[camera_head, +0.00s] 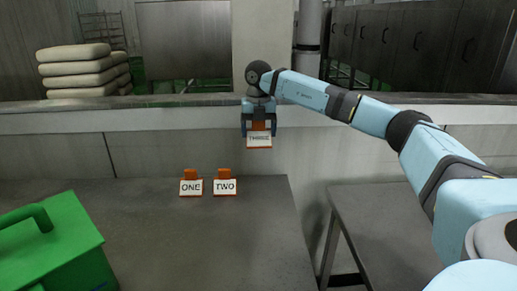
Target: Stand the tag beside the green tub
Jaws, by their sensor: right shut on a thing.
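A tag (259,142) with a white face reading THREE and an orange back is in my right gripper (258,131). The gripper is shut on it and points down. It holds the tag upright, above the far right part of the grey table. The green tub (55,250) is at the lower left, with a green handle on top; the frame's left edge cuts it off. The held tag is well to the right of the tub and apart from it. My left gripper is not in view.
Two similar tags, ONE (191,187) and TWO (225,187), stand side by side near the table's back edge. The grey table (200,245) is bare between them and its front. A gap separates it from a second table (375,225) at right. A low wall (150,150) runs behind.

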